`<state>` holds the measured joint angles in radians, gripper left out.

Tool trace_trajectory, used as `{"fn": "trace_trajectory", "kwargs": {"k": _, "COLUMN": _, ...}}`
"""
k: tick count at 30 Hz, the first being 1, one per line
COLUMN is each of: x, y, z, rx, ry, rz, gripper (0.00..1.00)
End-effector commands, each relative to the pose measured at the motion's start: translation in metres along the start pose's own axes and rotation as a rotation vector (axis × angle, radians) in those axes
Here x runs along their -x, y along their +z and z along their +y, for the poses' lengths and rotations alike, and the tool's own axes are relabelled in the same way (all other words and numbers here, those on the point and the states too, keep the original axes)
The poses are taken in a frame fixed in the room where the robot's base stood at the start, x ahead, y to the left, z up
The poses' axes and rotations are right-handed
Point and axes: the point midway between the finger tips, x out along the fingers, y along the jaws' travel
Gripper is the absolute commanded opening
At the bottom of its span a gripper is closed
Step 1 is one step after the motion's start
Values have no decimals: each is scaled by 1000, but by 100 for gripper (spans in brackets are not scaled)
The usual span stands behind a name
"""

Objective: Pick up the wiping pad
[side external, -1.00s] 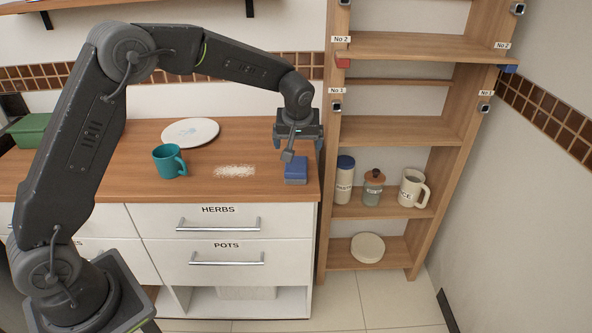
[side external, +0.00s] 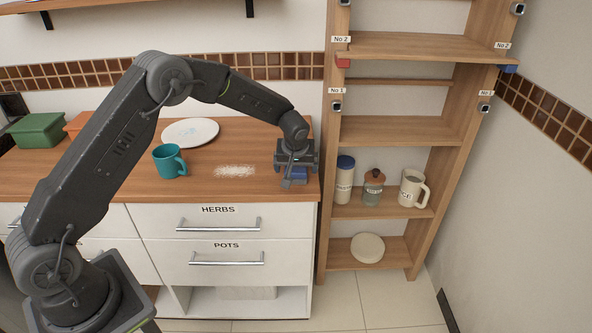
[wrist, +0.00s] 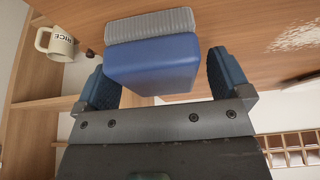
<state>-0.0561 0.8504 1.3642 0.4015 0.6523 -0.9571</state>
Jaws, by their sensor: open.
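The wiping pad (wrist: 152,62) is a blue block with a grey ribbed face, on the wooden counter. In the side view the pad (side external: 299,176) is at the counter's right front corner, mostly hidden by my gripper. My gripper (side external: 294,180) is down over it, pointing downward. In the wrist view my gripper (wrist: 164,82) is open, with one blue finger on each side of the pad's blue part. Gaps show between the fingers and the pad.
A pale spill (side external: 235,171) lies left of the pad, with a teal mug (side external: 168,163) and a white plate (side external: 190,132) farther left. A wooden shelf (side external: 386,213) with jars and a mug (side external: 410,188) stands close on the right.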

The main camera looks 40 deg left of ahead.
Motion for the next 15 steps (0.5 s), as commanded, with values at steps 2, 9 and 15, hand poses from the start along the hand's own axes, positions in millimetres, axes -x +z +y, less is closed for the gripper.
{"fn": "trace_trajectory", "kwargs": {"k": 2, "x": 0, "y": 0, "z": 0, "rx": 0, "ry": 0, "rz": 1, "gripper": 96}}
{"fn": "trace_trajectory", "kwargs": {"k": 9, "x": 1, "y": 0, "z": 0, "rx": 0, "ry": 0, "rz": 0, "gripper": 78}}
{"fn": "trace_trajectory", "kwargs": {"k": 15, "x": 1, "y": 0, "z": 0, "rx": 0, "ry": 0, "rz": 0, "gripper": 59}}
